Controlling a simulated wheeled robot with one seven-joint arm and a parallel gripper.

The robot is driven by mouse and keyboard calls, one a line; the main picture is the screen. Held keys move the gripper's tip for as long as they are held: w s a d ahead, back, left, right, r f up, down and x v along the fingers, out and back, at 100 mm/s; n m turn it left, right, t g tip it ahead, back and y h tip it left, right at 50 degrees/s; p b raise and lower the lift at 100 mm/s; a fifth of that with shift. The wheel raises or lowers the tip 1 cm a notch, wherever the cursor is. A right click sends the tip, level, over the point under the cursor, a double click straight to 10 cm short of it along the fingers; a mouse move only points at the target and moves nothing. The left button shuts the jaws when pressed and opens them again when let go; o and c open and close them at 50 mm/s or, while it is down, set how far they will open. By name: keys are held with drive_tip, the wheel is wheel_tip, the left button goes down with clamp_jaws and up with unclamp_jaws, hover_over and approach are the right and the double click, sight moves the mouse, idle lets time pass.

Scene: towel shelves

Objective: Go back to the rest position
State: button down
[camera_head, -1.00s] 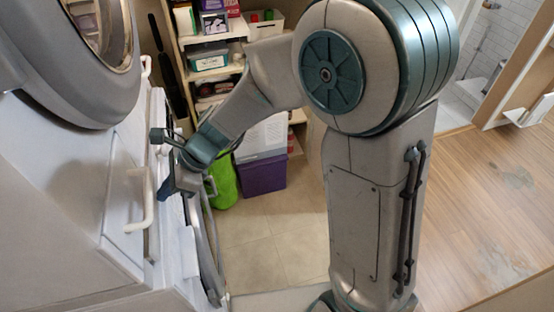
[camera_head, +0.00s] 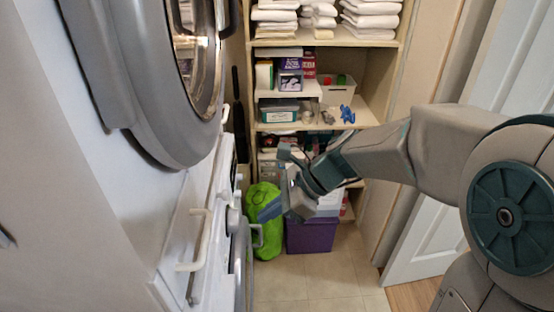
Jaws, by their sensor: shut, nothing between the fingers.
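My gripper (camera_head: 273,190) is at the end of my arm, which reaches in from the right of the head view. It is shut and empty. It hangs in the air in front of the shelves, right of the lower white machine, and overlaps the green bag in the picture. The fingers are small and partly blurred against the background. No towel is in it.
The shelf unit (camera_head: 392,125) at the back holds white towels (camera_head: 371,20) on top and boxes below. A green bag (camera_head: 264,222) and purple bin (camera_head: 311,236) stand on the floor. Machines with a white handle (camera_head: 195,241) line the left. A white door (camera_head: 440,215) is at right.

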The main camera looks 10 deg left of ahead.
drive_tip(key=s+d+n+t+h, duration=0.2)
drive_tip(key=s+d+n+h, duration=0.2)
drive_tip(key=d+n, duration=0.4)
drive_tip(key=s+d+n+t+h, duration=0.2)
drive_tip(key=s+d+n+h, duration=0.2)
drive_tip(key=d+n, duration=0.4)
drive_tip(key=shift+s+d+h, duration=0.4)
drive_tip(key=shift+s+d, duration=0.2)
drive_tip(key=shift+d, duration=2.35)
